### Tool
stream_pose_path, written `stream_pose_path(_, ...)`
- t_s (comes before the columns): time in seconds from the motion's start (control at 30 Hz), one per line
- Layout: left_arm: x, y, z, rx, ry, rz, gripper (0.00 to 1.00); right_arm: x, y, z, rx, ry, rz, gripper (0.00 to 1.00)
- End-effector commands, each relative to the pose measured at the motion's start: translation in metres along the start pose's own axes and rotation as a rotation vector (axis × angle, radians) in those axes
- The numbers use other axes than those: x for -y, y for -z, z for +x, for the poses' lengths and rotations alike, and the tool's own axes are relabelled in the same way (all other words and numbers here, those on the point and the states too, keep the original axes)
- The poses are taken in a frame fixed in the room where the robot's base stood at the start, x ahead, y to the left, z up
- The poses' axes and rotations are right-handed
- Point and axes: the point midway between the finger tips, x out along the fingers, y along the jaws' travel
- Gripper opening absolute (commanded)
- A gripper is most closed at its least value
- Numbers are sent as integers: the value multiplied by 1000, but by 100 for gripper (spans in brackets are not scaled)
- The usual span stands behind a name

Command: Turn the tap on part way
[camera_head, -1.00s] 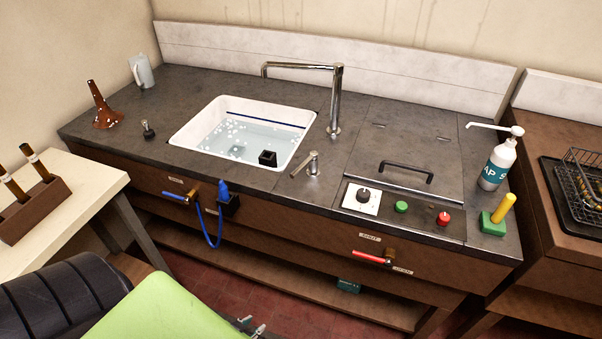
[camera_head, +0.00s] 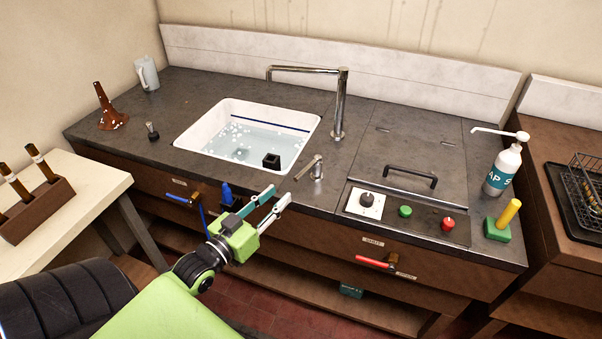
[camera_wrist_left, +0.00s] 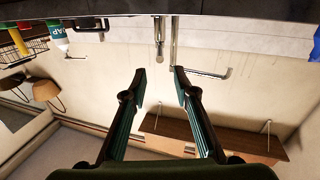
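The tap is a tall chrome spout (camera_head: 339,105) behind the sink's right end, its arm pointing left over the basin. A short chrome lever handle (camera_head: 314,168) stands in front of it on the counter, its arm slanting to the front left. My left gripper (camera_head: 280,195) is open and empty, in front of the counter edge, to the lower left of the lever and apart from it. In the left wrist view, the lever (camera_wrist_left: 159,35) and spout (camera_wrist_left: 174,45) show beyond the spread fingertips (camera_wrist_left: 160,72). My right gripper is not in view.
The white sink (camera_head: 190,137) holds water, foam and a black block (camera_head: 271,160). A blue-handled valve (camera_head: 178,198) and blue nozzle (camera_head: 227,193) sit on the front. Right are a dial (camera_head: 367,199), a green button (camera_head: 405,211), a red knob (camera_head: 447,224) and a red-handled valve (camera_head: 374,262).

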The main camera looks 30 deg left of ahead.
Motion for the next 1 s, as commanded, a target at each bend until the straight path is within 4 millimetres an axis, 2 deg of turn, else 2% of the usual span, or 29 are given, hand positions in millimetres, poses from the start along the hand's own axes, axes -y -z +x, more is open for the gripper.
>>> stream_pose_path(0.1, 0, 3, 23, -4, 0, 0, 27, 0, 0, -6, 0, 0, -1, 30)
stream_pose_path(0.5, 0, 2, 89, -1, 1, 1, 27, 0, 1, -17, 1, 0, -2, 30)
stream_pose_path(0.7, 0, 0, 107, 1, 0, 1, 27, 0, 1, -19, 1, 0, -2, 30)
stream_pose_path(1.0, 0, -1, 111, 2, 0, 1, 27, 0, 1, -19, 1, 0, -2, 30)
